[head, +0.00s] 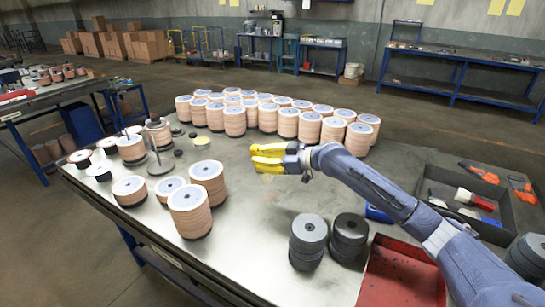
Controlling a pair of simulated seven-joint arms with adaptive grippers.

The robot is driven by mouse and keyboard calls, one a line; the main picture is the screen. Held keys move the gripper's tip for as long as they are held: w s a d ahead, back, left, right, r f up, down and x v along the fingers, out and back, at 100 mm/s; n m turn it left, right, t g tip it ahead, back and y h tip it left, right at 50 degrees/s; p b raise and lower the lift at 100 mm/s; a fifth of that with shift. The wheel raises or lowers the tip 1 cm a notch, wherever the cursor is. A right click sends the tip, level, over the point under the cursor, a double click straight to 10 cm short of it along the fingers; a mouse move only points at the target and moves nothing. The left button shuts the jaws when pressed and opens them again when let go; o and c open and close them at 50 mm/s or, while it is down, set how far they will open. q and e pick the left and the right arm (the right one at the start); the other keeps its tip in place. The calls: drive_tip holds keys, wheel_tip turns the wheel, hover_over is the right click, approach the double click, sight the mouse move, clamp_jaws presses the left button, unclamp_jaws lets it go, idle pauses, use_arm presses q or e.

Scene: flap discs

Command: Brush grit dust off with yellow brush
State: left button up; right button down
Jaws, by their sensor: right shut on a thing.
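The yellow brush (265,153) is above the middle of the metal table (255,215). My right gripper (287,158) is shut on it, with the arm reaching in from the lower right. The brush's bristles are hard to make out at this size. Grit dust cannot be told apart from the table's smudges and reflections. My left gripper is out of view.
Many tan disc stacks (288,123) crowd the table's back, and more (190,210) stand front left. A thin spindle (155,145) rises at left. Dark disc stacks (308,241), a red bin (398,275) and a tool tray (424,190) lie near my right arm.

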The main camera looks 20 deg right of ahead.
drive_tip(key=shift+w+a+f, duration=0.1)
drive_tip(key=shift+a+f, duration=0.1)
drive_tip(key=shift+f, duration=2.2)
drive_tip(key=shift+d, duration=0.2)
